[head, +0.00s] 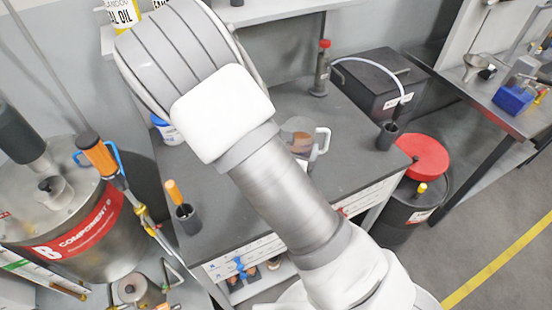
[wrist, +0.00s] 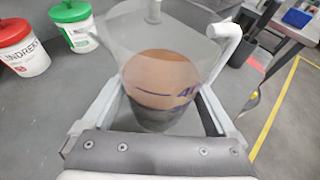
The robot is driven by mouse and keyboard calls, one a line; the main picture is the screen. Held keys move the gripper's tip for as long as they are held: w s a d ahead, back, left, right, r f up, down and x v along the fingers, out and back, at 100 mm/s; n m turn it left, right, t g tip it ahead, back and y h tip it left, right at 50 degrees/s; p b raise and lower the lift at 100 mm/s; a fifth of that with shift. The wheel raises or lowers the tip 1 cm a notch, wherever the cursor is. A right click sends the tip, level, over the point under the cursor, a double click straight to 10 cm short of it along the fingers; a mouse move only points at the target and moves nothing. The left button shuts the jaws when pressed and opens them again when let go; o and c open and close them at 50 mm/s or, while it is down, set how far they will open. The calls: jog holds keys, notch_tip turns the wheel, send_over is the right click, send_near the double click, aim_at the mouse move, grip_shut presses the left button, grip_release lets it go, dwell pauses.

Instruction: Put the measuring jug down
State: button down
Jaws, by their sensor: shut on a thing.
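The measuring jug (wrist: 160,78) is a clear, see-through jug with a white handle and dark markings, with brownish content showing inside. In the wrist view it stands between the two fingers of my gripper (wrist: 165,118), which is shut on it. In the head view the jug (head: 301,128) shows beyond my arm, over the dark grey bench top (head: 345,170), with its handle to the right. My arm hides its lower part and my fingers there. I cannot tell whether its base touches the bench.
Dark cups with tools stand at the bench's left front (head: 187,213) and right (head: 388,135). A black box (head: 378,82) and a red-capped bottle (head: 321,70) stand at the back. Red-lidded (wrist: 20,48) and green-lidded (wrist: 74,27) tubs show in the wrist view. Bench right of the jug is clear.

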jog(key=shift+w+a+f+p, duration=0.15)
jog(key=shift+w+a+f, duration=0.75)
jog(key=shift+f, duration=0.5)
jog(key=shift+w+a+f+p, duration=0.15)
jog(key=shift+w+a+f, duration=0.6)
jog(key=shift+a+f, duration=0.5)
jog(key=shift+w+a+f+p, duration=0.15)
jog(key=shift+w+a+f, duration=0.65)
jog(key=shift+f, duration=0.75)
jog(key=shift+f, duration=0.15)
grip_release()
